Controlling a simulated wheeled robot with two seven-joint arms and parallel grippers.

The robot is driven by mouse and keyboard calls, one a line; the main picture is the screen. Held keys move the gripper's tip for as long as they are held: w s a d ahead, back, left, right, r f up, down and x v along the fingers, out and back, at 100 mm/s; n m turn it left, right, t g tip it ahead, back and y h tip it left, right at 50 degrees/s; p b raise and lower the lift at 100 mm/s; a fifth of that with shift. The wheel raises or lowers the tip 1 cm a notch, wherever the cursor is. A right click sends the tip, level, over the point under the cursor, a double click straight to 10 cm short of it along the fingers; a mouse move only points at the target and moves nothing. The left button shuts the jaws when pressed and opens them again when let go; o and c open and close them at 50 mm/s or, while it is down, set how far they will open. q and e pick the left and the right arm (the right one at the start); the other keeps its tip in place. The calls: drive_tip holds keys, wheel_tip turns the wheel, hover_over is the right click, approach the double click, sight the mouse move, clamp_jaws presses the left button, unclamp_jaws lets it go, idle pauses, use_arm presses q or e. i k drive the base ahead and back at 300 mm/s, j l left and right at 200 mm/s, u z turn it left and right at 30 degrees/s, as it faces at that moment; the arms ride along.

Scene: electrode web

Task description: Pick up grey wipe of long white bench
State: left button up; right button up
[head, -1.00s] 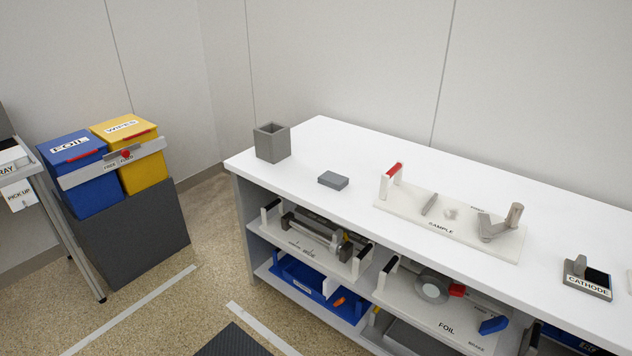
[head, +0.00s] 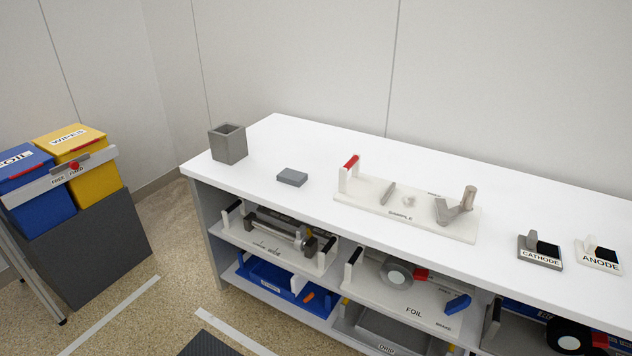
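The grey wipe (head: 292,177) is a small flat grey block. It lies on the top of the long white bench (head: 300,138), toward the bench's left end and near its front edge. It sits between an open grey box and the sample board. Nothing covers it. Neither of my grippers shows in the head view.
The open grey box (head: 228,146) stands at the bench's left end. The sample board (head: 408,212) with a red-topped handle lies to the right. Cathode (head: 540,252) and anode (head: 598,256) holders stand farther right. Blue (head: 45,206) and yellow (head: 95,184) bins stand left.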

sight(294, 176)
drive_tip(key=i+u, duration=0.15)
drive_tip(key=i, duration=0.35)
drive_tip(key=i+l+u, duration=0.2)
drive_tip(key=i, duration=0.35)
drive_tip(key=j, duration=0.1)
